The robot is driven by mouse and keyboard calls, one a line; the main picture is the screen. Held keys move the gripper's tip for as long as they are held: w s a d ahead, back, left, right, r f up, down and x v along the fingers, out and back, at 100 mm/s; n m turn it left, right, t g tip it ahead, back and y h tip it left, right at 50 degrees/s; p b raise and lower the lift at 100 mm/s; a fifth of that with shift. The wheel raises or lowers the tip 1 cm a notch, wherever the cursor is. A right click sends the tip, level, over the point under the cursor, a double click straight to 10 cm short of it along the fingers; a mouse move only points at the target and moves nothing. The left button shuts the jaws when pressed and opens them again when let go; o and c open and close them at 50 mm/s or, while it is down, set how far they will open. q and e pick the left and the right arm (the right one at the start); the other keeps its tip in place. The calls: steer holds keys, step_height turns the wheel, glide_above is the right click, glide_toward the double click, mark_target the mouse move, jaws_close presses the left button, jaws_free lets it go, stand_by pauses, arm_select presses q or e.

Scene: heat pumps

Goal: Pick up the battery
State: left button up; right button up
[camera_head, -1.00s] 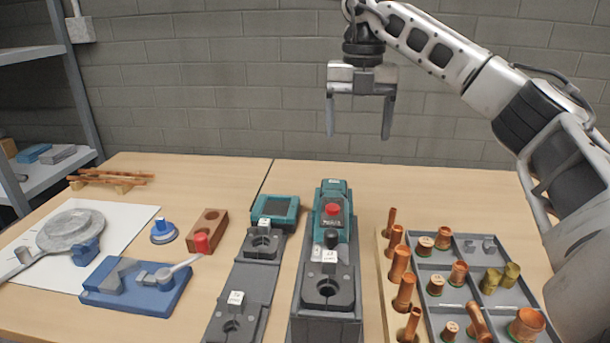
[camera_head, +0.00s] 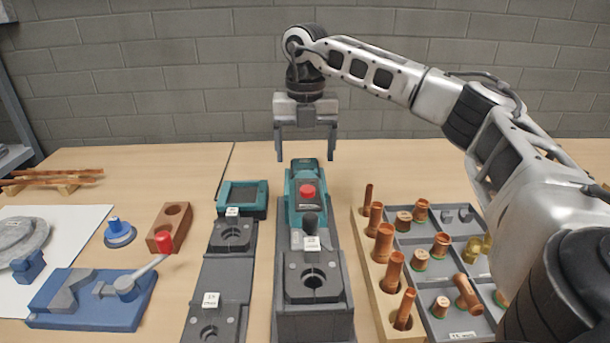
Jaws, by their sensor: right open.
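A teal and dark power-tool body (camera_head: 307,205) with a red knob (camera_head: 307,191) lies at the back of a dark grey fixture, in the middle of the table. I cannot clearly tell the battery apart from it; the teal block (camera_head: 304,164) at its far end may be the battery. My right gripper (camera_head: 306,157) is open and empty, fingers pointing down. In the picture its fingertips sit either side of the teal block's top; I cannot tell the gap in depth or height, and no contact shows. My left gripper is not in view.
A second grey fixture (camera_head: 221,277) with a teal frame (camera_head: 242,197) stands to the left. A wooden rack with copper fittings (camera_head: 384,240) and a grey divided tray (camera_head: 425,302) are on the right. A blue bender (camera_head: 92,298) is front left. The table behind the tools is clear.

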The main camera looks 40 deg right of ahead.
step_height(320, 180, down, 4)
steer(key=shift+f, duration=0.15)
steer(key=c, duration=1.3)
steer(key=shift+r, duration=0.2)
step_height(320, 180, up, 12)
step_height(320, 180, up, 6)
steer(key=p, duration=0.3)
glide_above(305, 165)
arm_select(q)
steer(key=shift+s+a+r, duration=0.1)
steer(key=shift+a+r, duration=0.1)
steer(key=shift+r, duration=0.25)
arm_select(e)
steer(key=shift+f, duration=0.1)
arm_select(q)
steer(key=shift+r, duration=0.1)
